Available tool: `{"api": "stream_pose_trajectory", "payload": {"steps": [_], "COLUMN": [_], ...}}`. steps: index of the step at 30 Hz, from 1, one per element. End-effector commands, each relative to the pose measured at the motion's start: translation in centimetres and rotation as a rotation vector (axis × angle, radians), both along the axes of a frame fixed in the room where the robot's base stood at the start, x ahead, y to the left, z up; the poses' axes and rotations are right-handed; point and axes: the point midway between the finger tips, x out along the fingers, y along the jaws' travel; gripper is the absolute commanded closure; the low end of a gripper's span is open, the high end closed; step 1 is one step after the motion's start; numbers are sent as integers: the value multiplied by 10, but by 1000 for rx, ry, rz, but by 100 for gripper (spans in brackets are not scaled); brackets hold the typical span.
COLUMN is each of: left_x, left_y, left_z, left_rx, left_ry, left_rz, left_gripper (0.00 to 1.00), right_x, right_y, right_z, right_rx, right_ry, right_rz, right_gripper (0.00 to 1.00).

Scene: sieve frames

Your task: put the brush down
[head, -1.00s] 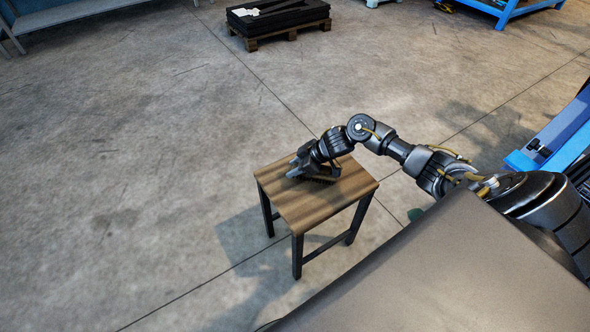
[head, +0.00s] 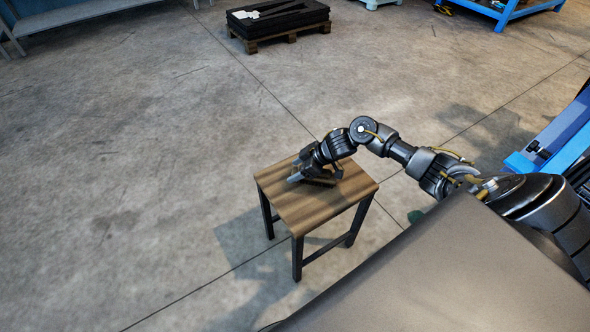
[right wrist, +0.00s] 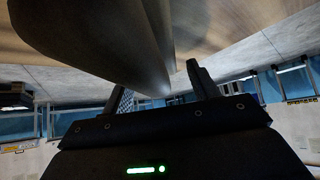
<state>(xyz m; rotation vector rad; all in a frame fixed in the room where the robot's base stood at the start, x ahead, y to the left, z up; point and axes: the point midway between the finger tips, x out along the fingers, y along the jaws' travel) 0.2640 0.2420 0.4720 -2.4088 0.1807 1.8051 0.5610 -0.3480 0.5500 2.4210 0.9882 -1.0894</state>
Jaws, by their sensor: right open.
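The small stool (head: 330,205) has a brown wooden top and dark legs. My right gripper (head: 319,174) is low over the far half of its top. The gripper is open, and its two fingers stand apart in the right wrist view (right wrist: 163,90). The brush is a grey, rounded body (right wrist: 110,38) large in the right wrist view, its narrow part running between the open fingers. In the head view its grey end (head: 295,178) shows at the left of the gripper, on or very near the stool top. The gripper hides the rest. My left gripper is not in view.
Bare concrete floor surrounds the stool, with free room to the left and behind. A pallet with dark sheets (head: 278,18) lies at the back. Blue metal frames (head: 560,135) stand at the right. The near half of the stool top is clear.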

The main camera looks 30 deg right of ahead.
Motion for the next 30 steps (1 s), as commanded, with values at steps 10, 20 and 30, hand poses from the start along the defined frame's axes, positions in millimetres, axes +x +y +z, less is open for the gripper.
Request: {"api": "stream_pose_trajectory", "payload": {"steps": [10, 20, 30], "left_x": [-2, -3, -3], "left_y": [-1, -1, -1], "left_z": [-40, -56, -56], "left_rx": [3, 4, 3], "left_ry": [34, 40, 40], "left_rz": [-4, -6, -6], "left_gripper": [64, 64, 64], "right_x": [-34, -52, -52], "right_y": [-34, -50, -51], "right_z": [56, 82, 83], "right_rx": [-5, -1, 0], "right_ry": [0, 1, 0], "right_rz": [1, 1, 1], "right_gripper": [40, 40, 40]}}
